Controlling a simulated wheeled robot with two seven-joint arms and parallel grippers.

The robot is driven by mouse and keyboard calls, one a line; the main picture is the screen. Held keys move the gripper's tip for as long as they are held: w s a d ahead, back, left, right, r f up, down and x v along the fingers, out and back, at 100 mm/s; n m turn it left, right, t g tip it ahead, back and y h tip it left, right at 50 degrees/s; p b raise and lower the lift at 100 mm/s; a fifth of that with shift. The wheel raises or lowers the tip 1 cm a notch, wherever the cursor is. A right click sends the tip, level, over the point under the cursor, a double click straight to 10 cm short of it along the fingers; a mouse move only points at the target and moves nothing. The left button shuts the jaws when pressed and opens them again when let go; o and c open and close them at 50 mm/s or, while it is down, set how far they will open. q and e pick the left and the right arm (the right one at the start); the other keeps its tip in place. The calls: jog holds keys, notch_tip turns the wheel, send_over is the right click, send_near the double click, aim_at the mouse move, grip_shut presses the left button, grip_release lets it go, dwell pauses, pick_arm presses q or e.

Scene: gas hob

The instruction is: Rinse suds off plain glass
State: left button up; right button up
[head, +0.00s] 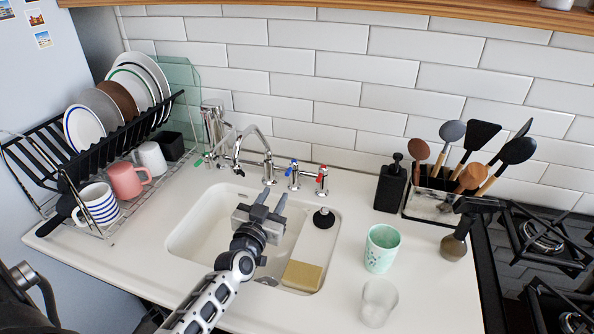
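The plain glass (379,303) stands upright on the white counter at the front, right of the sink. It is clear with a whitish haze; I cannot tell suds from glass at this size. My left gripper (271,202) is over the sink basin (196,228), fingers pointing toward the taps. Its fingers are apart with nothing between them, well left of the glass. The curved faucet (253,135) stands behind the basin, with a blue-topped tap (293,172) and a red-topped tap (321,178) to its right. My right gripper is not in view.
A green patterned cup (381,249) stands just behind the glass. A yellow sponge (302,276) lies at the sink's front right. A black soap bottle (391,184) and utensil holder (432,199) stand behind. A dish rack (103,150) is at left, the hob (545,240) at right.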

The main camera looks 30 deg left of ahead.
aim_at(288, 172)
pick_arm(q)
jog(key=shift+m, duration=0.5)
jog(key=b+x, duration=0.1)
jog(key=x, duration=0.2)
jog(key=f+x, duration=0.1)
jog(key=x, duration=0.3)
jog(key=b+x, duration=0.1)
jog(key=x, duration=0.3)
jog(key=shift+w+a+f+b, duration=0.1)
jog(key=shift+a+f+b, duration=0.15)
jog(key=shift+f+b, duration=0.1)
jog(key=shift+w+a+r, duration=0.1)
jog(key=shift+w, duration=0.25)
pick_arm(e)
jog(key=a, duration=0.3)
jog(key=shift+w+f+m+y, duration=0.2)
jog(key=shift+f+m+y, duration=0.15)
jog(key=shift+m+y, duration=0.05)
pick_arm(q)
jog(key=shift+c, duration=0.3)
grip_shut()
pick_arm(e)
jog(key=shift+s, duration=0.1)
